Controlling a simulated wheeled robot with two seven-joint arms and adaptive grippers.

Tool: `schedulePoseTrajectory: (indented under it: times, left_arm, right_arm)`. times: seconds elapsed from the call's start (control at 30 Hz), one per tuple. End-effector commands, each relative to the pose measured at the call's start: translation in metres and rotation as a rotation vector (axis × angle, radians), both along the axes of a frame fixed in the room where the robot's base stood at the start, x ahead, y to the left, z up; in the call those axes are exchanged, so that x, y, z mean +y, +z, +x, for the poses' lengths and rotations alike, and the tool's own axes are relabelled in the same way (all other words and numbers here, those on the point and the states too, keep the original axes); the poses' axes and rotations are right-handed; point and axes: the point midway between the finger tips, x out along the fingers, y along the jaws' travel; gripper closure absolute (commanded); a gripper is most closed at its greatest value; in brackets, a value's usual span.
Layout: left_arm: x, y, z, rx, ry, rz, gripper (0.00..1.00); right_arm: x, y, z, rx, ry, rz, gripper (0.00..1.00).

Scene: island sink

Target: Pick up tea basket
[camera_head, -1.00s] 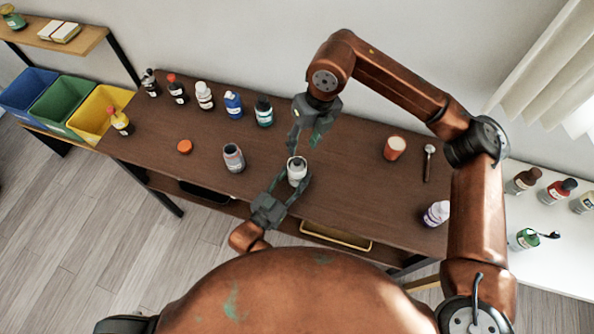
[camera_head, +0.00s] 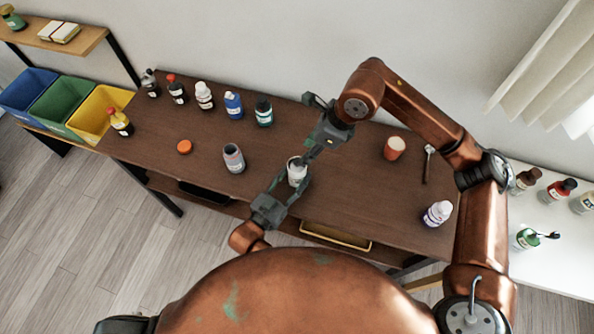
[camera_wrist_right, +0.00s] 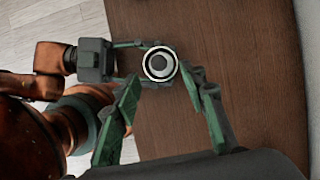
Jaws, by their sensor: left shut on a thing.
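I cannot identify a tea basket in the views. The bottle's round top (camera_wrist_right: 160,64) shows in the right wrist view, with a pale rim, a dark ring and a light centre. My right gripper (camera_head: 308,153) comes down slantwise from the upper right to the bottle's top. In the right wrist view its two fingers (camera_wrist_right: 166,82) are spread, with tips close to the bottle top on either side. I cannot tell whether they touch it.
Several bottles line the back left. Bins (camera_head: 92,113) stand left.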

Motion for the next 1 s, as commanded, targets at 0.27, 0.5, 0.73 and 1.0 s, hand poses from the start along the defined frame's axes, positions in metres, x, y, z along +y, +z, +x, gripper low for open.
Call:
schedulePoseTrajectory:
  times: [0.27,0.5,0.73,1.0]
  left_arm:
    - [0.0,0.0,0.0,0.001,0.0,0.001,0.87]
    - [0.0,0.0,0.0,0.001,0.0,0.001,0.87]
    - [0.0,0.0,0.0,0.001,0.0,0.001,0.87]
    - [0.0,0.0,0.0,0.001,0.0,0.001,0.87]
  right_arm:
    - [0.009,-0.021,0.001,0.002,0.001,0.0,0.61]
    - [0.022,-0.052,0.004,0.001,-0.001,0.0,0.61]
    - [0.024,-0.058,0.005,-0.001,-0.001,0.0,0.61]
    - [0.024,-0.058,0.005,-0.001,-0.001,0.0,0.73]
